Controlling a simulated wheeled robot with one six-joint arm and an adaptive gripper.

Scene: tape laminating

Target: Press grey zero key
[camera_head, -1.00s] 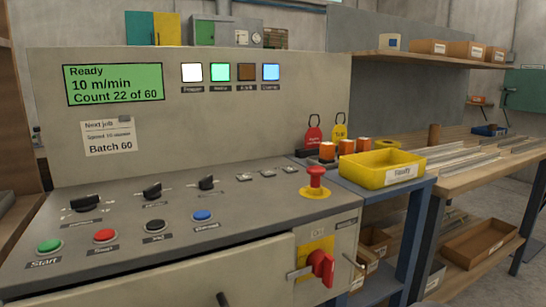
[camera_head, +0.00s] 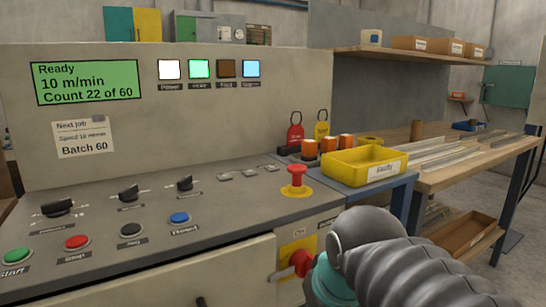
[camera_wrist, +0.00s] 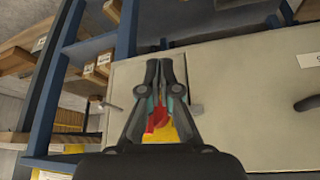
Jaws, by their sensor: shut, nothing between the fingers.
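Several small grey keys sit in a row on the sloped control panel (camera_head: 100,260) in the head view. These are a left key (camera_head: 224,176), a middle key (camera_head: 249,171) and a right key (camera_head: 272,167). Their labels are too small to read, so I cannot tell which is the zero key. My gripper (camera_wrist: 160,66) is shut and empty in the wrist view. It is over the cabinet front, by the red rotary switch on its yellow plate. The keys do not show in the wrist view. In the head view my arm fills the lower right and the fingers are hidden.
A red mushroom button (camera_head: 297,178) stands right of the keys. Knobs and the green (camera_head: 16,256), red (camera_head: 77,242), black (camera_head: 132,230) and blue (camera_head: 180,219) buttons lie left. The display (camera_head: 88,82) reads "Count 22 of 60". A yellow bin (camera_head: 365,168) is at right.

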